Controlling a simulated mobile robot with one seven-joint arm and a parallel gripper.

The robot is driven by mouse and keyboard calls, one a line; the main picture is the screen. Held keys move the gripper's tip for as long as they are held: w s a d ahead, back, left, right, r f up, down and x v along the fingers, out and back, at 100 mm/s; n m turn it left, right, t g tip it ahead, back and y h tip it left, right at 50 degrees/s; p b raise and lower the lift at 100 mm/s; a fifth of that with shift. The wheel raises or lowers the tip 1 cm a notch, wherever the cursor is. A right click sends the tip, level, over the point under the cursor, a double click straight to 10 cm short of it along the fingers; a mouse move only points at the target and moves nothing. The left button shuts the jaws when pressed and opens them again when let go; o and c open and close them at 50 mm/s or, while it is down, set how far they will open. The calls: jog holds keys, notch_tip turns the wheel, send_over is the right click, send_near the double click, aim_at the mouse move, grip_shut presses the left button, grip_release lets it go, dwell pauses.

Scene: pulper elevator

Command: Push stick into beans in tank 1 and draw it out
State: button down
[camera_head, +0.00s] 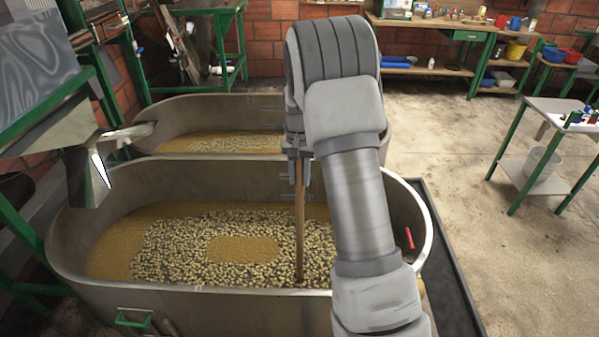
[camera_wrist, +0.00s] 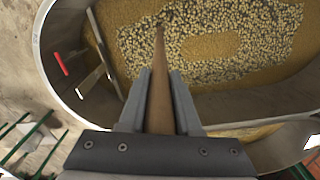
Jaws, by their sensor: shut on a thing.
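A brown wooden stick (camera_head: 299,215) hangs near upright from my gripper (camera_head: 298,165) over the near metal tank (camera_head: 70,238). The stick's lower end meets the bean surface near the tank's front wall; I cannot tell how deep it goes. Pale beans (camera_head: 180,245) lie in brownish liquid, with a bean-free patch in the middle. In the wrist view my gripper (camera_wrist: 160,90) is shut on the stick (camera_wrist: 160,75), which points away into the beans (camera_wrist: 215,65). No tank number is readable.
A second tank (camera_head: 170,110) stands behind. A metal chute (camera_head: 85,165) overhangs the near tank's left end. A red handle (camera_head: 409,238) shows inside its right end. A small green-legged table (camera_head: 530,150) stands right, with clear floor between.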

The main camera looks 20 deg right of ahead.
notch_tip(320, 180, down, 11)
jog(key=b, duration=0.6)
jog(key=shift+f+b, duration=0.2)
jog(key=shift+b, duration=0.15)
notch_tip(320, 180, up, 43)
jog(key=p, duration=1.9)
send_over(300, 205)
jog(key=shift+w+d+r, duration=0.15)
jog(key=shift+w+r, duration=0.05)
jog(key=shift+w, duration=0.2)
jog(key=shift+f, duration=0.1)
jog(key=s+a+f+n+b, duration=0.2)
jog(key=s+a+f, duration=0.1)
jog(key=f, duration=0.7)
jog(key=s+a+f+n+b, duration=0.3)
jog(key=s+a+f, duration=0.1)
jog(key=f, duration=0.7)
jog(key=s+a+f+n+b, duration=0.2)
jog(key=s+a+f, duration=0.2)
jog(key=f, duration=0.6)
jog(key=shift+f+b, duration=0.3)
